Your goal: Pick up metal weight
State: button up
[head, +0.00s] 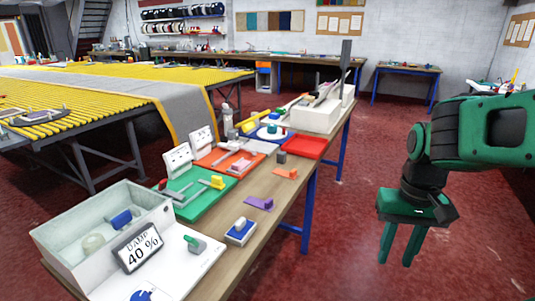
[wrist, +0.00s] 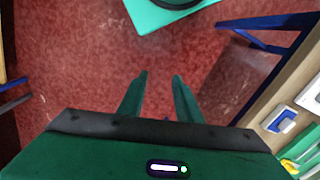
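I cannot tell for certain which thing is the metal weight. A small dark grey block (head: 281,157) stands on the wooden table (head: 262,188) beside the red tray, and may be it. My gripper (head: 397,262) hangs pointing down to the right of the table, over the red floor and well apart from everything on the table. In the wrist view its two green fingers (wrist: 160,75) are spread with a clear gap and nothing between them.
The table holds a white bin (head: 60,236), a "DAMP 40 %" sign (head: 138,247), a green mat (head: 185,208), a red tray (head: 304,146), an orange piece (head: 286,173), a purple piece (head: 262,204) and a blue-and-white block (head: 240,232). Blue table legs (head: 309,208) reach the floor. Open floor surrounds my gripper.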

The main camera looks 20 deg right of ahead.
aim_at(282, 155)
jog(key=z, duration=0.05)
jog(key=i, duration=1.05)
